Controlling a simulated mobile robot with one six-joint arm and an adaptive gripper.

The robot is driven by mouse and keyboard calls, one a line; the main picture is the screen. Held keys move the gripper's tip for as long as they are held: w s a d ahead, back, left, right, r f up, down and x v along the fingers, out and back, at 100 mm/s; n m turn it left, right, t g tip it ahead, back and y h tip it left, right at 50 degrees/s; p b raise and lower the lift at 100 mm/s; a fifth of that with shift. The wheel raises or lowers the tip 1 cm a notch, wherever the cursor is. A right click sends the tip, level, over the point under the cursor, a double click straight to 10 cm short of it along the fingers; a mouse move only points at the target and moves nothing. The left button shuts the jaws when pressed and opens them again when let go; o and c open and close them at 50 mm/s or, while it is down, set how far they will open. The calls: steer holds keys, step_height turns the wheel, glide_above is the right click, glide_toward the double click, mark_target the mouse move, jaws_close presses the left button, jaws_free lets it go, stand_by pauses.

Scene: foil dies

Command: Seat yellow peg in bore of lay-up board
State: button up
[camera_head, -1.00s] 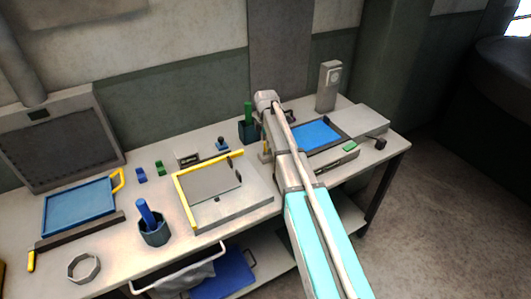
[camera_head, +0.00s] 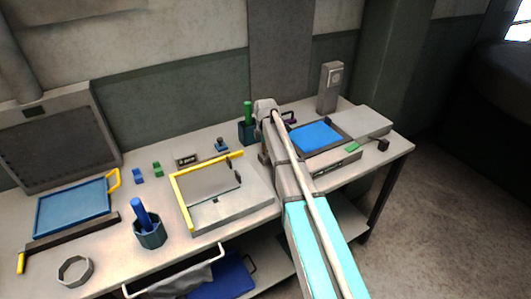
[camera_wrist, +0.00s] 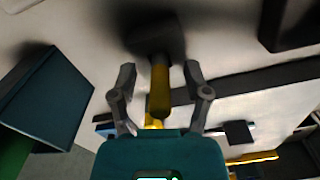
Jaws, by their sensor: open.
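The yellow peg (camera_wrist: 160,88) is between the two fingers of my gripper (camera_wrist: 159,76) in the wrist view. The fingers are open, with a gap visible on each side of the peg. A dark block (camera_wrist: 155,38) is at the peg's far end. In the head view the peg is hidden behind my arm. The lay-up board (camera_head: 250,203), a pale plate with yellow edge strips, lies left of my arm on the bench. A small dark mark near its front could be the bore, but I cannot tell.
A dark cup with a green handle (camera_head: 248,110) stands just left of my wrist. A blue-topped tray (camera_head: 318,136) lies right of my arm. A dark cup with a blue handle (camera_head: 150,234) stands left of the board. Small blue and green blocks lie behind.

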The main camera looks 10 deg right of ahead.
jaws_close()
stand_by(0.3)
steer(key=shift+r, duration=0.15)
stand_by(0.3)
step_height(320, 180, up, 3)
steer(key=p, duration=0.3)
steer(key=s+r+p, duration=0.9)
steer(key=s+p, duration=0.1)
steer(key=s, duration=0.4)
steer(key=shift+d+r, duration=0.35)
steer(key=shift+f, duration=0.1)
